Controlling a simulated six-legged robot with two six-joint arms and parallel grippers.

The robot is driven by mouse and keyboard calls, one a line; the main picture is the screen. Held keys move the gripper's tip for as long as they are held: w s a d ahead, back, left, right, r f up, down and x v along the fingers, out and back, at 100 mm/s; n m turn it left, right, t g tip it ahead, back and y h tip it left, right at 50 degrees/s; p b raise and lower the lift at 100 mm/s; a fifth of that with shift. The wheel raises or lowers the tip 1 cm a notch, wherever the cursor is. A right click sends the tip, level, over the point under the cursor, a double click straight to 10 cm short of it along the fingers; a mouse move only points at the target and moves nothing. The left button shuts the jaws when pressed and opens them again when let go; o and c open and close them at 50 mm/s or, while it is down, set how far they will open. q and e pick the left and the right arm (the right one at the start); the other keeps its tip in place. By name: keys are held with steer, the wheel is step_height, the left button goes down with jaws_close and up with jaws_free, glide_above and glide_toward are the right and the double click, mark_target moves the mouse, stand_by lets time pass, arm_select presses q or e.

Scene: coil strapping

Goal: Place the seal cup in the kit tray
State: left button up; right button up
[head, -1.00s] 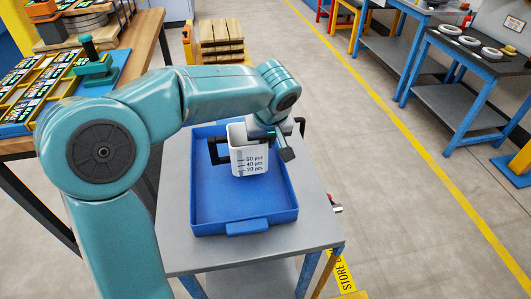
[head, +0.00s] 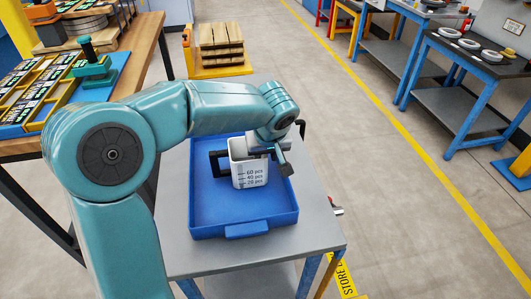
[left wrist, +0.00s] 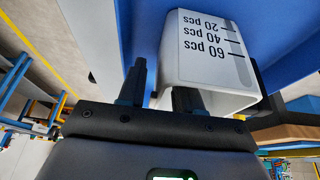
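The seal cup (head: 249,175) is a white, square-mouthed cup with a printed piece scale and a black handle on its left side in the head view. It stands upright inside the outline of the blue kit tray (head: 245,219), toward its back. I cannot tell whether its base touches the tray floor. My left gripper (head: 268,148) is at the cup's right rim. In the left wrist view its fingers (left wrist: 160,95) straddle one wall of the seal cup (left wrist: 212,52), one finger inside and one outside. My right gripper is not in view.
The tray lies on a grey cart top (head: 312,225), whose front and right strips are bare. A wooden bench (head: 150,40) with part trays and a green press (head: 93,68) is at the left. A pallet with wooden blocks (head: 221,38) stands behind. Blue workbenches (head: 470,60) are far right.

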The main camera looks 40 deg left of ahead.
arm_select(q)
steer(key=shift+r+p, duration=0.25)
steer(key=shift+p, duration=0.05)
steer(key=p+v, duration=0.2)
steer(key=v, duration=1)
steer(key=shift+f, duration=0.1)
